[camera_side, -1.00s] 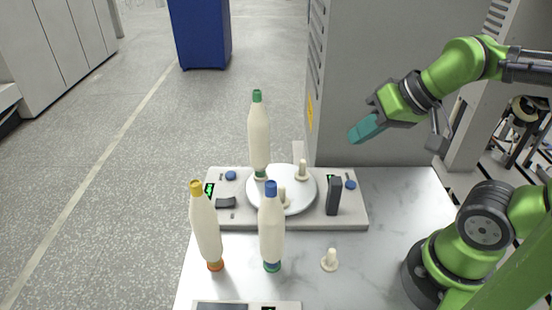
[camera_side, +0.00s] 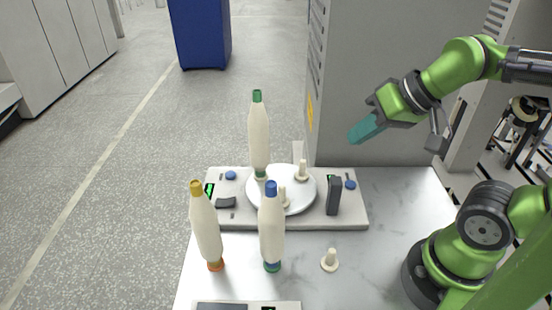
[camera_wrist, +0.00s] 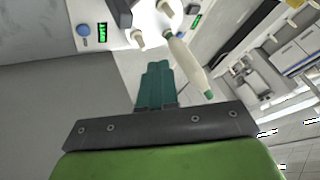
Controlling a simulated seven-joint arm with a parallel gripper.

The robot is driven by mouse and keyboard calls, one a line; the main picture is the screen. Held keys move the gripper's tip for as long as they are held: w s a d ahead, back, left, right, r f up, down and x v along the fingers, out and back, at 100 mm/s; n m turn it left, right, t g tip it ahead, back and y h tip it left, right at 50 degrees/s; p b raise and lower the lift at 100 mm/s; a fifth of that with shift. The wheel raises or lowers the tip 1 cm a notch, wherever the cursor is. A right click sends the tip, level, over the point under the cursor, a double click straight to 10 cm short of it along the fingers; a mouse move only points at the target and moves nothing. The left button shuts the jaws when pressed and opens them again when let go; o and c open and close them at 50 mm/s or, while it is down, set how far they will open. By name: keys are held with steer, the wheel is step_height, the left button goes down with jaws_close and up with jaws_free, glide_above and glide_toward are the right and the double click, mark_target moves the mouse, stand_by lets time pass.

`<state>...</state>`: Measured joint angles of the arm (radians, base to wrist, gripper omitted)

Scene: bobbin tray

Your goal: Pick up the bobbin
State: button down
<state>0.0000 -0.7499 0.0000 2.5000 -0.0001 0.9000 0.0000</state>
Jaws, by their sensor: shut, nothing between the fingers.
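Three cream bobbins show in the side view. The green-topped bobbin (camera_side: 259,135) stands upright on the white round plate (camera_side: 305,203). The yellow-topped bobbin (camera_side: 207,230) leans slightly at the front left. The blue-topped bobbin (camera_side: 271,235) stands at the front, before the plate. My gripper (camera_side: 355,136) has teal fingers that are shut and empty. It is raised in the air to the right of the green-topped bobbin and above the table's back edge. In the wrist view the shut fingers (camera_wrist: 157,68) point toward the plate, and one bobbin (camera_wrist: 188,65) shows just right of them.
The plate sits on a grey base (camera_side: 350,216) with blue knobs, green displays and a dark upright block (camera_side: 333,196). Pegs stand on the plate. A loose peg (camera_side: 329,260) stands on the marble table. A grey cabinet (camera_side: 400,60) rises behind.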

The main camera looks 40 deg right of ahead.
steer(key=c, duration=1.8)
jaws_free()
steer(key=o, duration=1.4)
